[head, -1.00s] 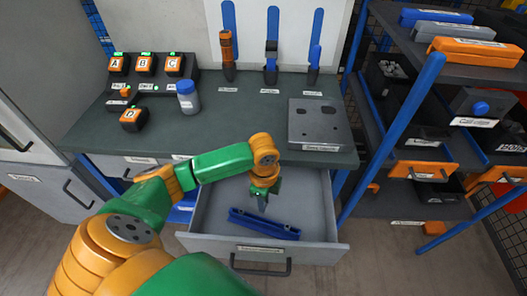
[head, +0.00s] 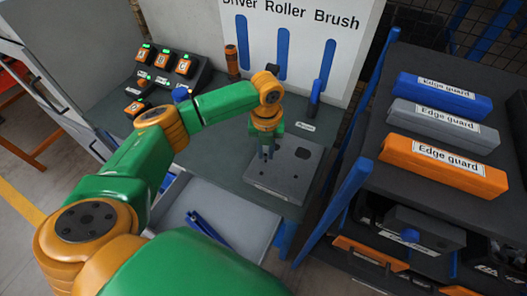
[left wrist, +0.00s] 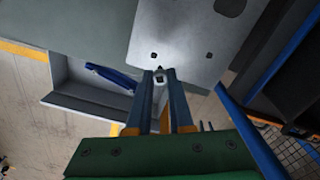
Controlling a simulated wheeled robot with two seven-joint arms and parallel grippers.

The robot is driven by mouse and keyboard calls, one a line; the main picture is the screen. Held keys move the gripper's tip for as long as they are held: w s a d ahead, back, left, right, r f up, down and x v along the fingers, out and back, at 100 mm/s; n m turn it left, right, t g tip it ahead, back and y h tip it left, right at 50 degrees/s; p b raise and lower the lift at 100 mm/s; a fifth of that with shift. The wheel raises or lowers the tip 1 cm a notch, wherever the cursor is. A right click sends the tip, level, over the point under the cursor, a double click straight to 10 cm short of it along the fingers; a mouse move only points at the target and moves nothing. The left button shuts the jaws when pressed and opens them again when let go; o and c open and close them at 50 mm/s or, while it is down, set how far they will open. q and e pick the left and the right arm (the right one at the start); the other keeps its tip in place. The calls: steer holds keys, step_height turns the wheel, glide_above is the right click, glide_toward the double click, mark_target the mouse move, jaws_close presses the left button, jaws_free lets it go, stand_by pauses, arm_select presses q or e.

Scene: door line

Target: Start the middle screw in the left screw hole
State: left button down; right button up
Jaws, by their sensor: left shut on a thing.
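The grey metal plate (head: 283,181) lies on the dark green bench top and also shows in the left wrist view (left wrist: 188,30). In the left wrist view it has two small dark holes, the left hole (left wrist: 153,56) and the right hole (left wrist: 210,55), and a larger dark opening. My left gripper (head: 268,152) is over the plate's left part, pointing down. In the left wrist view its blue fingers (left wrist: 160,76) are shut on a small screw, mostly hidden between the tips, just short of the left hole. I cannot tell whether the screw touches the plate. My right gripper is not in view.
An open drawer (head: 250,215) below the bench holds a blue bar (head: 208,230). Blue uprights and a shelf with edge guards (head: 443,160) stand at right.

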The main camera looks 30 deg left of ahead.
arm_select(q)
steer(key=shift+s+a+f+b, duration=0.15)
steer(key=shift+a+f+b, duration=0.1)
steer(key=shift+b, duration=0.1)
steer(key=shift+s+a+f+b, duration=0.3)
steer(key=shift+f+b, duration=0.1)
steer(key=shift+f, duration=0.1)
steer(key=shift+s+a+f+b, duration=0.15)
steer(key=shift+a+f+b, duration=0.1)
steer(key=shift+f+b, duration=0.15)
step_height(320, 180, down, 3)
steer(key=shift+w+r+b, duration=0.1)
steer(key=shift+r+b, duration=0.05)
steer(key=shift+b, duration=1.1)
steer(key=shift+w+d+f+b, duration=0.15)
steer(key=shift+d+f+b, duration=0.05)
steer(key=shift+f+b, duration=0.1)
steer(key=shift+d+f, duration=0.1)
steer(key=shift+r, duration=0.2)
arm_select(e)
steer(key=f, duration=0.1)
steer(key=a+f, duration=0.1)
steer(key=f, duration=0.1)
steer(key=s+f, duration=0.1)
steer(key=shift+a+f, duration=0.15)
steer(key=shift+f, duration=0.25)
